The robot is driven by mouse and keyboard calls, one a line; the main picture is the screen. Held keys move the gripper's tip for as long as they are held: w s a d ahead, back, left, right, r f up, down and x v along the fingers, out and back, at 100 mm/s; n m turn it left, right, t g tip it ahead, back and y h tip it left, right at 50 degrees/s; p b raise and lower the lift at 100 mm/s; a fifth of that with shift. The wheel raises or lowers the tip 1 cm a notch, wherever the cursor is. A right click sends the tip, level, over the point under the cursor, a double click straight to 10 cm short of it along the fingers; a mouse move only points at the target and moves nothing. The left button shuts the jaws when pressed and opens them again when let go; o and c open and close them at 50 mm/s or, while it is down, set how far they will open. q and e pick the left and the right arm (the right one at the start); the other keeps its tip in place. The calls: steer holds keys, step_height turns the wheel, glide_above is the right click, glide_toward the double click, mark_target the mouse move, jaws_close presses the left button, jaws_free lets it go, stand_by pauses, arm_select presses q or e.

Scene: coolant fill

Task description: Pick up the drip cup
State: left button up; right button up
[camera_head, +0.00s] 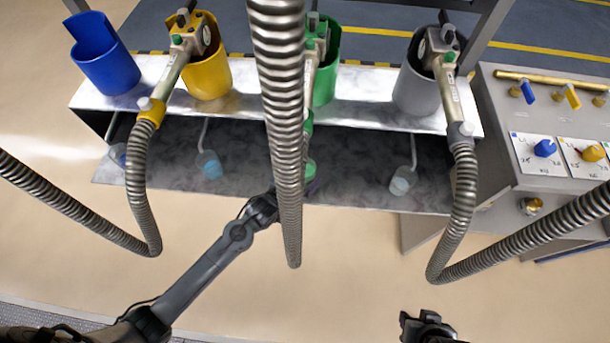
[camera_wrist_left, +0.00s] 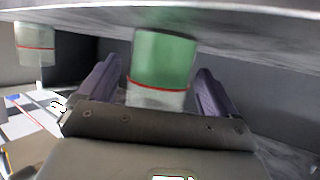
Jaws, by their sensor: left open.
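A drip cup with a green upper part, a red line and a pale lower part (camera_wrist_left: 165,58) stands between the two purple fingers of my left gripper (camera_wrist_left: 155,88) in the left wrist view. The fingers are open, one on each side, and I cannot tell whether either touches it. In the head view a hanging hose partly hides this cup (camera_head: 310,169) and the end of my left gripper (camera_head: 307,184). Other clear drip cups sit on the lower shelf at left (camera_head: 209,165) and right (camera_head: 402,181). My right gripper (camera_head: 425,325) shows only in part at the bottom.
The metal upper shelf (camera_head: 355,85) holds blue (camera_head: 103,55), yellow (camera_head: 207,75), green (camera_head: 325,85) and grey (camera_head: 415,90) holsters, several with nozzles. Ribbed hoses (camera_head: 277,120) hang in front. A control panel (camera_head: 560,125) stands at right. The floor in front is clear.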

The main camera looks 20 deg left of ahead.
arm_select(q)
steer(key=shift+x, duration=0.9)
steer(key=shift+c, duration=0.8)
steer(key=c, duration=1)
steer(key=shift+r, duration=0.2)
